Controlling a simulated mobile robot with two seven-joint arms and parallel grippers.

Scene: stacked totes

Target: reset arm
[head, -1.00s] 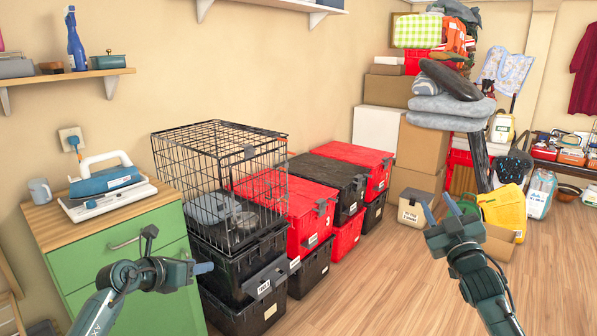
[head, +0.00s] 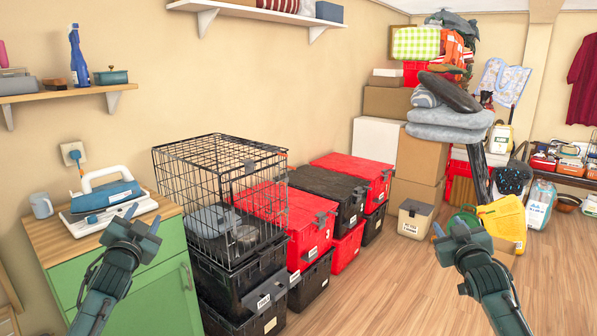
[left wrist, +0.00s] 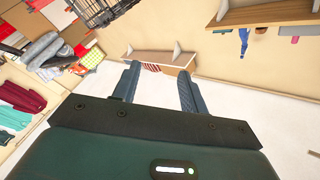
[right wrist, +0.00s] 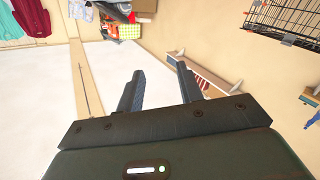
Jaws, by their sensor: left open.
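My left gripper (head: 144,222) is raised in front of the green cabinet (head: 160,290). It points up, and its fingers are apart with nothing between them. It also shows in the left wrist view (left wrist: 158,72). My right gripper (head: 456,228) is raised over the wood floor at the right, pointing up. Its two fingers are apart and empty, also in the right wrist view (right wrist: 160,70). Neither gripper appears to touch anything.
Stacked red and black totes (head: 283,211) stand along the wall, with a wire crate (head: 222,150) on the front stack. Cardboard boxes (head: 420,155) stand behind. The floor (head: 390,285) in the middle is clear.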

